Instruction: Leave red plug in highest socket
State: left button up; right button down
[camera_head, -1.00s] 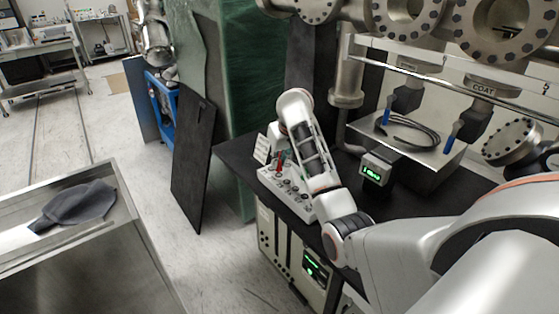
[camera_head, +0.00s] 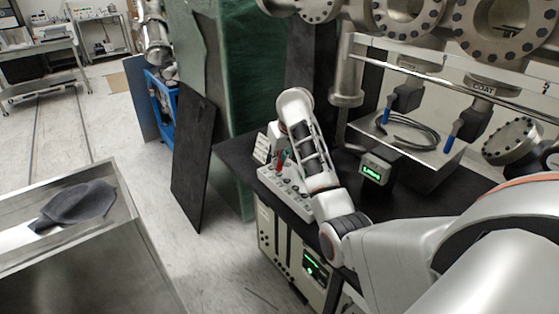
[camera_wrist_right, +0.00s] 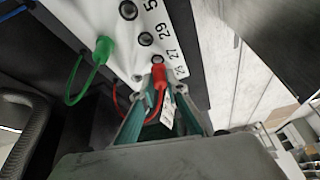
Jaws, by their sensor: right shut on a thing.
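The red plug (camera_wrist_right: 158,78) is between the teal fingers of my right gripper (camera_wrist_right: 160,112), which is shut on it. Its tip is at the white socket panel (camera_wrist_right: 105,15), close to the socket by the label 27. I cannot tell whether it is seated. A red lead loops out to the left of the plug. In the head view my right gripper (camera_head: 284,155) is over the panel (camera_head: 290,190) on the black bench, partly hidden by my arm. My left gripper is not in view.
A green plug (camera_wrist_right: 104,48) with a looped lead sits in the panel beside the row of numbered sockets. A small box with a green display (camera_head: 375,170) stands to the right on the bench (camera_head: 420,203). A steel box with a coiled cable (camera_head: 405,133) is behind it.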

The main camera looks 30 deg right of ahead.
jog(key=shift+f, duration=1.1)
dwell(0.5)
jog(key=c, duration=1.9)
grip_release()
jog(key=v, duration=1.2)
jog(key=shift+d+r, duration=0.1)
jog(key=shift+w, duration=0.1)
